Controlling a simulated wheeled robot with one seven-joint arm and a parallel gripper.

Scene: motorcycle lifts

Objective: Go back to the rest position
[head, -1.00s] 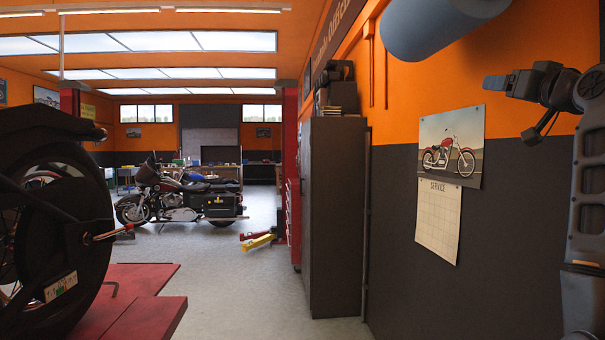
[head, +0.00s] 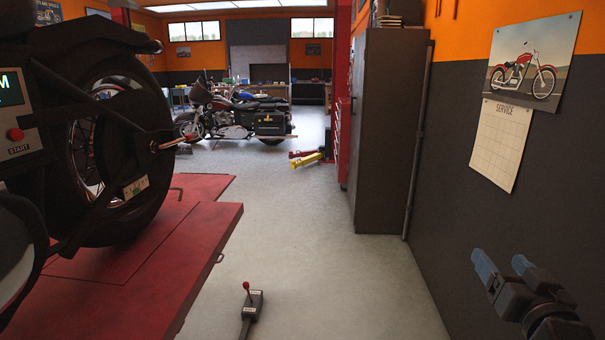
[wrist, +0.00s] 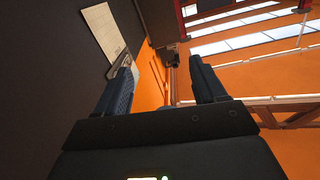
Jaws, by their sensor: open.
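My gripper (head: 500,265) is at the lower right of the head view, in front of the dark lower wall. Its two blue-tipped fingers are apart, with nothing between them. In the wrist view my gripper (wrist: 160,75) also shows open and empty, with the orange wall and the roof windows beyond it. The gripper touches nothing that I can see.
A red motorcycle lift (head: 190,250) with a large black wheel (head: 125,150) on it fills the left. A pedal with a red lever (head: 250,300) stands on the floor. A dark cabinet (head: 385,130) and a wall calendar (head: 500,143) are at right.

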